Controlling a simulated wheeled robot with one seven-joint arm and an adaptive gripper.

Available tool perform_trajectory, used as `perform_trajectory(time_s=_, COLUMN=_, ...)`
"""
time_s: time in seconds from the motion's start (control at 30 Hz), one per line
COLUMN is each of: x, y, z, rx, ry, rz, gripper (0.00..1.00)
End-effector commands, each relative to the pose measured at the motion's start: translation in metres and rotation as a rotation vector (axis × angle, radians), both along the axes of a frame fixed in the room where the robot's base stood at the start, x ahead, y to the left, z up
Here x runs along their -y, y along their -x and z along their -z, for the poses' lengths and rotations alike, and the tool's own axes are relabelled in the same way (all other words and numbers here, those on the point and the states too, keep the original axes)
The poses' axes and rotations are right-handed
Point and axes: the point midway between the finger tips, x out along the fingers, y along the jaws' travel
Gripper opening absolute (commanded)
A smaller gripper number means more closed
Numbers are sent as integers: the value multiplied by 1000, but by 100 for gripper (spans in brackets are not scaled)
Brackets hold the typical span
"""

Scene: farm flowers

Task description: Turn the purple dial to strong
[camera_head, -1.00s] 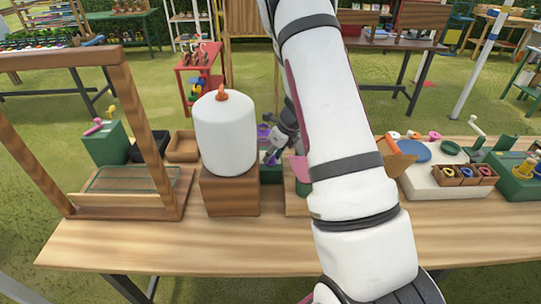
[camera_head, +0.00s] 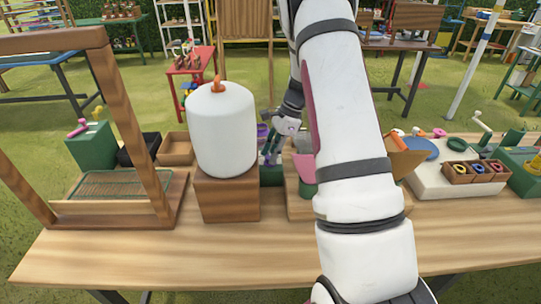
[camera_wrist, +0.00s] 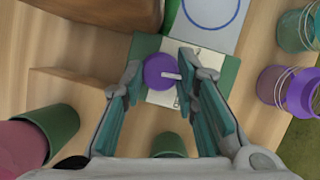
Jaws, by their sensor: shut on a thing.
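The purple dial (camera_wrist: 157,72) is round, with a white pointer bar that points to the right in the wrist view. It sits on a white plate (camera_wrist: 161,97) on a green box (camera_wrist: 230,75). Markings on the plate are too small to read. My gripper (camera_wrist: 160,70) has one finger on each side of the dial and is shut on it. In the head view my gripper (camera_head: 269,157) is low at the green box (camera_head: 271,177), just right of the white tank. The dial cannot be made out there.
The white tank (camera_head: 222,130) on a wooden block (camera_head: 227,196) stands close left of my gripper. Purple-rimmed jars (camera_wrist: 275,85) stand to the right in the wrist view, and a green pot (camera_wrist: 55,130) at lower left. The table's front strip (camera_head: 200,250) is clear.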

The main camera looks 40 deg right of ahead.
Motion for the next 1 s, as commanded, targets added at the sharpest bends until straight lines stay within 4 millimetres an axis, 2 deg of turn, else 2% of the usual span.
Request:
perform_trajectory(time_s=0.2, x=0, y=-3, z=1, rx=1, ry=0, rz=-195, gripper=0)
perform_trajectory(time_s=0.5, x=0, y=-3, z=1, rx=0, ry=0, rz=-394, gripper=0)
perform_trajectory(time_s=1.0, x=-1, y=-3, z=0, rx=0, ry=-2, rz=-503, gripper=0)
